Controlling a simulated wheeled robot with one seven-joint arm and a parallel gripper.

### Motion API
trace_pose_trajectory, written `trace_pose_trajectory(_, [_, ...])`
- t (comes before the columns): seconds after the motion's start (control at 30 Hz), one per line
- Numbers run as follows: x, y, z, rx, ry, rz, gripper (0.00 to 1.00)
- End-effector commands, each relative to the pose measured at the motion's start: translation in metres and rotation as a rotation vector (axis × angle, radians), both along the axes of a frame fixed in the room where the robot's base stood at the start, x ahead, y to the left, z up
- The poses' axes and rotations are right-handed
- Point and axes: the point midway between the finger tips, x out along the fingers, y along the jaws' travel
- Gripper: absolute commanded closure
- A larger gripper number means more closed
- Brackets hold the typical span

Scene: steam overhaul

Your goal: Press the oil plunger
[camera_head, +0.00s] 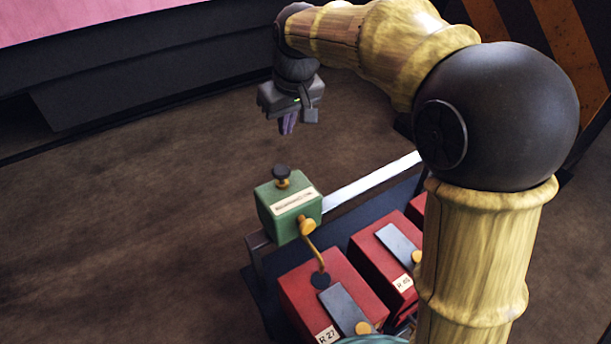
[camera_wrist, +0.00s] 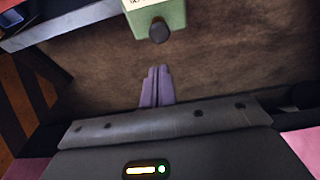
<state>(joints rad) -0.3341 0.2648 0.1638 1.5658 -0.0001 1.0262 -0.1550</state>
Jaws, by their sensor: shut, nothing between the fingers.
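A green box with a white label (camera_head: 289,206) stands at the left end of a rail in the head view. On its top is the plunger, a black knob (camera_head: 281,171) on a short yellow stem. A yellow lever is fixed to the box's front side. My gripper (camera_head: 287,128) points down above the plunger in the head view, apart from it, with its purple fingers shut and empty. In the wrist view, the shut fingers (camera_wrist: 156,72) show below the black knob (camera_wrist: 159,31) and the green box (camera_wrist: 158,14). A clear gap lies between fingertips and knob in the picture.
Red boxes with grey plates and yellow knobs, one labelled R 27 (camera_head: 297,287), stand below the green box. A pale rail (camera_head: 372,183) runs to the right from the box. The brown floor to the left is clear. Striped panels stand at the upper right.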

Motion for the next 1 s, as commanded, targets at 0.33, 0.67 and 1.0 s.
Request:
trace_pose_trajectory(0.33, [-0.001,0.0,0.013,-0.001,0.004,0.002,1.0])
trace_pose_trajectory(0.67, [0.0,0.0,0.01,-0.001,0.004,0.002,1.0])
trace_pose_trajectory(1.0, [0.008,0.007,-0.026,-0.002,0.009,0.002,1.0])
